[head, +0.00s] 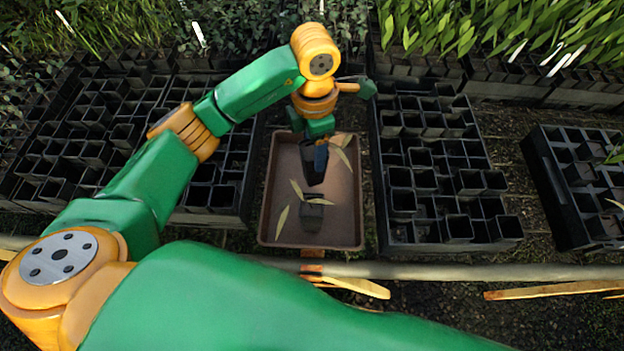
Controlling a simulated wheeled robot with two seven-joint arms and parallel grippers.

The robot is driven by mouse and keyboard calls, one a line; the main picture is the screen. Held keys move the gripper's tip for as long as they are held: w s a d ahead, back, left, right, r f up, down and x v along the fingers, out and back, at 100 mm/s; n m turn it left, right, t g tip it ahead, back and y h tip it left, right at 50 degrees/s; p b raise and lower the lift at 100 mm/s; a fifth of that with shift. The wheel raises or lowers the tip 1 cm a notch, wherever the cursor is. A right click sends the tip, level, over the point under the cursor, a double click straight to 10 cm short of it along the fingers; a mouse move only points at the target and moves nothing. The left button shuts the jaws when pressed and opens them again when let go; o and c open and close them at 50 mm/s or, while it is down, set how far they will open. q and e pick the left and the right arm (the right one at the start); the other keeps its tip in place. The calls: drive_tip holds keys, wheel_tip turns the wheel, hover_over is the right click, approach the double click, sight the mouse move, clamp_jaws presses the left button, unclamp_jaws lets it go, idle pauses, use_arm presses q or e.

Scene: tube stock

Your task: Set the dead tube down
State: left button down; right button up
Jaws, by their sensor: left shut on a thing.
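My left gripper (318,150) is over the back half of a brown rectangular tray (268,190). It points down and is shut on a dark tube (307,163), which is partly hidden by the gripper. Pale dry leaves (342,140) show beside the gripper. I cannot tell whether the held tube touches the tray floor. Another small dark tube (312,213) is in the front half of the tray, with dry yellowish leaves around it. My right gripper is not in view.
Black racks of square tubes stand left (213,208) and right (400,235) of the tray, with another rack (570,215) at the far right. Green seedlings (480,22) line the back. A pale rail (450,271) runs in front.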

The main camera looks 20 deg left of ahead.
use_arm(q)
wheel_tip(320, 180, down, 6)
drive_tip(key=shift+f+p, duration=0.2)
drive_tip(key=shift+p, duration=0.25)
drive_tip(key=shift+f, duration=0.2)
drive_tip(key=shift+f, duration=0.15)
drive_tip(key=shift+c, duration=0.7)
unclamp_jaws()
drive_tip(key=shift+r, duration=0.35)
wheel_tip(320, 180, up, 5)
drive_tip(key=shift+r+b, duration=0.1)
drive_tip(key=shift+b, duration=0.5)
wheel_tip(320, 180, up, 7)
drive_tip(key=shift+f, duration=0.2)
